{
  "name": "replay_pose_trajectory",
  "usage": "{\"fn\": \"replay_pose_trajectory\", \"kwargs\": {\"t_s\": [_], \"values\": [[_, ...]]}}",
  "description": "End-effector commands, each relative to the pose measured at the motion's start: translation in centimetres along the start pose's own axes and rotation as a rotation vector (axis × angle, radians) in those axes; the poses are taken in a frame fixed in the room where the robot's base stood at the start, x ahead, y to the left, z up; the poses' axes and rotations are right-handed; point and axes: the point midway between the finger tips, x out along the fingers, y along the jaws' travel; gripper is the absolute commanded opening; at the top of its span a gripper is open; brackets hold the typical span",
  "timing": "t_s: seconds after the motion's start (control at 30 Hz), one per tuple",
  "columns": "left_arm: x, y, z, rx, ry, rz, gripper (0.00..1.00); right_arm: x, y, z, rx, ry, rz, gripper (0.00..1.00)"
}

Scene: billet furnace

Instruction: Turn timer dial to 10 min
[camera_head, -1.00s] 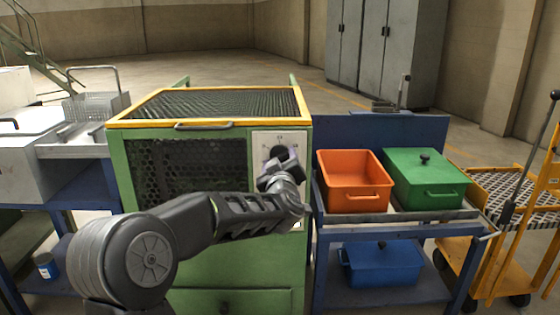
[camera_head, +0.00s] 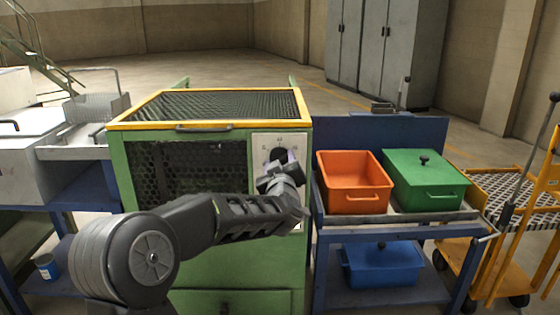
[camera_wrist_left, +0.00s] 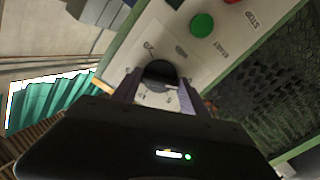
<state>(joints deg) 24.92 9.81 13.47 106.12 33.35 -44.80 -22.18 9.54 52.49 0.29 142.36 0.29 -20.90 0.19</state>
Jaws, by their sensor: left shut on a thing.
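The timer dial (camera_head: 278,154) is a dark round knob on the pale control panel (camera_head: 299,140) at the right of the green furnace front. In the left wrist view the dial (camera_wrist_left: 159,73) sits between the two fingers, with printed marks around it. My left gripper (camera_head: 281,166) is at the panel and shut on the dial; it also shows in the left wrist view (camera_wrist_left: 160,88). The dial's pointer and exact setting are too small or hidden to read. A green button (camera_wrist_left: 202,25) and part of a red one lie beside it. My right gripper is not seen.
The green furnace (camera_head: 210,270) has a mesh front and a yellow-framed mesh top. To the right, an orange bin (camera_head: 355,200) and a green lidded bin (camera_head: 425,190) stand on a blue bench, with a blue box (camera_head: 380,268) below. A wire basket (camera_head: 95,108) stands at left.

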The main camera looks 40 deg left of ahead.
Motion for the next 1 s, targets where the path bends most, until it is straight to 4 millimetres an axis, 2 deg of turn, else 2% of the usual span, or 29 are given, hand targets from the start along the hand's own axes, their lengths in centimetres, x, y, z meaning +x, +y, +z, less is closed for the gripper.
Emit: {"fn": "replay_pose_trajectory", "kwargs": {"t_s": [0.37,0.8,1.0], "values": [[0.0,0.3,-0.4,0.245,-0.002,0.000,0.10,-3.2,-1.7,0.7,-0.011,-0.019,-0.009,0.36],[0.0,0.2,-0.4,0.660,-0.002,0.001,0.10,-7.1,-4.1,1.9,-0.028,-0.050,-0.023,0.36],[0.0,0.3,-0.3,0.851,-0.003,0.002,0.10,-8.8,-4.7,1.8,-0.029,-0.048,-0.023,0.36]]}}
